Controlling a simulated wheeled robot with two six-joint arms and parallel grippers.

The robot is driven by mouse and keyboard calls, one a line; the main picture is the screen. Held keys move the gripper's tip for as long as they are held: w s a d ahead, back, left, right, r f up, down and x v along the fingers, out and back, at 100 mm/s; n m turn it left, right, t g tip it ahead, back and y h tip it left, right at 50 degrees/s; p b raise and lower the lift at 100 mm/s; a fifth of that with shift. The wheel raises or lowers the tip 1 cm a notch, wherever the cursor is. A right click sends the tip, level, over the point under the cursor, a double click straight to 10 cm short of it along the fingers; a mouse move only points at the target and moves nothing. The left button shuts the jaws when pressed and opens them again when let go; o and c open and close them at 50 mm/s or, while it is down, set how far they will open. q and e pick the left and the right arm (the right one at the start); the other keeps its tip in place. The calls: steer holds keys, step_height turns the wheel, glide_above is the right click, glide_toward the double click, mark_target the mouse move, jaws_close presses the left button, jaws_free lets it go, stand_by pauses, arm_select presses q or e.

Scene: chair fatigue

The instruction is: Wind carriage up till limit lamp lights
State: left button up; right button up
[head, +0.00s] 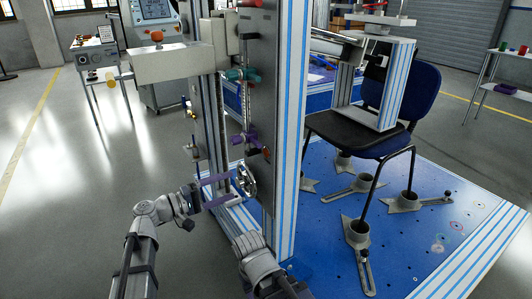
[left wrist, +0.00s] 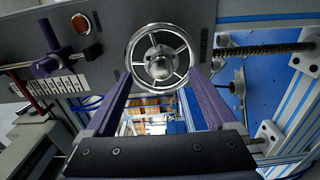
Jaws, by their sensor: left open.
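A metal spoked handwheel (head: 246,181) sits on the grey panel of the upright frame. In the left wrist view the handwheel (left wrist: 158,67) is straight ahead, with its rim and hub in clear sight. My left gripper (head: 231,185) is open, its two purple fingers pointing at the wheel. In the wrist view the fingertips (left wrist: 158,82) are spread to either side of the wheel's lower part; I cannot tell whether they touch it. A round reddish-orange lamp (left wrist: 82,23) on the panel looks dull and unlit. I cannot clearly make out the carriage. My right gripper is not in view.
A purple lever-like part (left wrist: 48,63) and a marked scale (left wrist: 62,86) are on the panel beside the wheel. A chair (head: 355,130) stands on the blue base plate (head: 320,235) to the right. Open floor lies to the left.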

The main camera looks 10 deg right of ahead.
arm_select(q)
steer(key=shift+n, duration=1)
steer(key=n, duration=0.8)
steer(key=shift+w, duration=0.1)
